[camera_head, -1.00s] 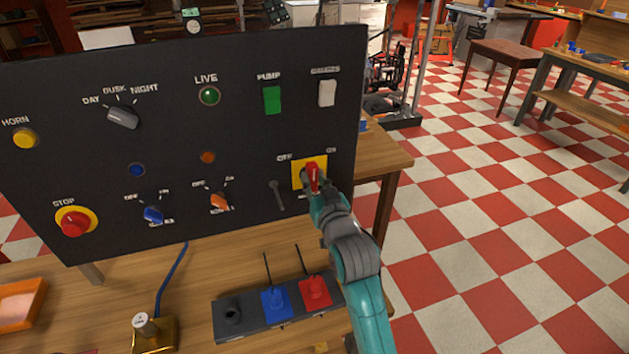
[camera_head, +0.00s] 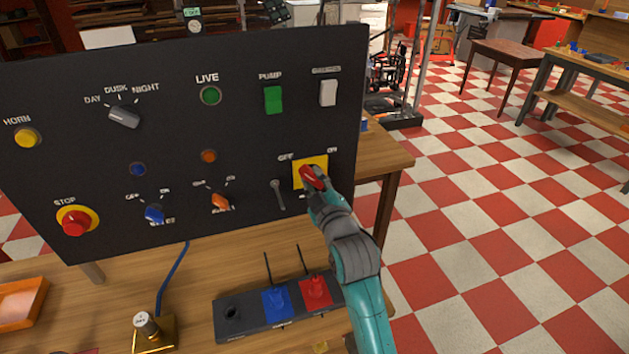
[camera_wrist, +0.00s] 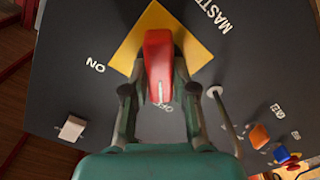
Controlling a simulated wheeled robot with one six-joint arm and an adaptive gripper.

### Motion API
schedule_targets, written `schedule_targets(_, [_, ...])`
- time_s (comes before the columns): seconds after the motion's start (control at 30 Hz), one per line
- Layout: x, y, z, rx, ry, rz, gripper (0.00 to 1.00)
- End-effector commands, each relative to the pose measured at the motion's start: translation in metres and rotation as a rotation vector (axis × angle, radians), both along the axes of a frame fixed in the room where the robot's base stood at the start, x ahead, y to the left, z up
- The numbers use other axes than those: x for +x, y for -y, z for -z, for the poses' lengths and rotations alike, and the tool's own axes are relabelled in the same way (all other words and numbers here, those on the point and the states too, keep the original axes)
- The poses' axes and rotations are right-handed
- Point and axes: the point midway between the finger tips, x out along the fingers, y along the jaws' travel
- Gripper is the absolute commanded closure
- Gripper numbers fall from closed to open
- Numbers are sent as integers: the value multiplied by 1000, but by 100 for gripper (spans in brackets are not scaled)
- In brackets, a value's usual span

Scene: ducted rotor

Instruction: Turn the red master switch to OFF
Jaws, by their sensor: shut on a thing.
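The red master switch handle (camera_head: 312,177) sits on a yellow square plate (camera_head: 319,162) at the lower right of the black panel. In the head view the handle is tilted up and left, towards the OFF label; ON stands at the plate's upper right. My gripper (camera_head: 318,190) reaches it from below right and partly covers the handle. In the wrist view my gripper (camera_wrist: 160,78) has a finger on each side of the red handle (camera_wrist: 158,62) and is shut on it. The handle's white mark points towards the OFF label there.
A small grey toggle lever (camera_head: 278,194) stands just left of the plate. An orange knob (camera_head: 221,201), a blue knob (camera_head: 154,214) and a red STOP button (camera_head: 75,222) are further left. A box with blue and red blocks (camera_head: 278,301) lies on the table below.

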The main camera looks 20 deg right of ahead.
Motion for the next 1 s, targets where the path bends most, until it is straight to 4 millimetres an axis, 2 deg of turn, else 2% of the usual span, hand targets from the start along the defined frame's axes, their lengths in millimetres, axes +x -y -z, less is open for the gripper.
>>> schedule_targets(0.67, [0, 0, 2, -60, -3, 0, 100])
schedule_targets(0.7, [0, 0, 2, -60, -3, 0, 66])
schedule_targets(0.77, [0, 0, 1, -60, -3, 0, 50])
schedule_targets(0.8, [0, 0, 1, -60, -3, 0, 48])
schedule_targets(1.0, [0, 0, 1, -59, -1, 0, 48])
